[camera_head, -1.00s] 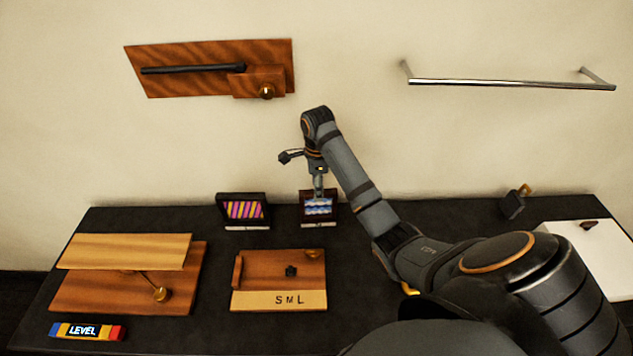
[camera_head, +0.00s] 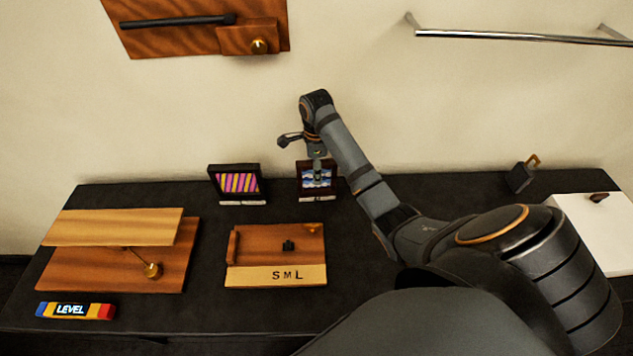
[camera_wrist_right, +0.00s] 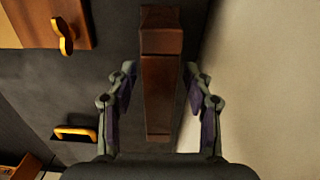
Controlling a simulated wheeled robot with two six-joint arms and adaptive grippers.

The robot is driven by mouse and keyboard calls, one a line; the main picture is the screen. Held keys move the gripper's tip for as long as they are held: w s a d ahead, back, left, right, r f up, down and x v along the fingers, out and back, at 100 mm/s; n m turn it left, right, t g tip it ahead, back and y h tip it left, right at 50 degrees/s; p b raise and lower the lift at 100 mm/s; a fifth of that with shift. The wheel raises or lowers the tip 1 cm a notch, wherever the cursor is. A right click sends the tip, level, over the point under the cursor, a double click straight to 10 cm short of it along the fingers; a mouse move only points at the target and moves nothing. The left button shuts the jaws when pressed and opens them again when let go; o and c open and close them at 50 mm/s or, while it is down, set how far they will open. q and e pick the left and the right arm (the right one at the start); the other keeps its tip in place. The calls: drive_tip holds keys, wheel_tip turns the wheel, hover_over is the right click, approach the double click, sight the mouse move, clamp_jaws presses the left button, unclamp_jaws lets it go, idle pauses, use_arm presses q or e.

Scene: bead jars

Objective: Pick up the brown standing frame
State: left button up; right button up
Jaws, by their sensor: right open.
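The brown standing frame (camera_head: 304,181) stands upright near the back edge of the table, with a blue and white picture in it. In the right wrist view I see the brown frame (camera_wrist_right: 159,75) edge-on from above, between the two fingers. My right gripper (camera_head: 318,179) points down at the frame in the head view. In the wrist view the right gripper (camera_wrist_right: 160,88) is open, a finger on each side of the frame, with gaps on both sides. My left gripper is not in view.
A black frame (camera_head: 214,184) with a striped picture stands to the left. A wooden S M L board (camera_head: 276,242) and a wooden two-level stand (camera_head: 115,268) lie in front. The wall is close behind the brown frame.

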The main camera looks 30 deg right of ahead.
sight(307, 192)
drive_tip(key=shift+f, duration=1.4)
clamp_jaws()
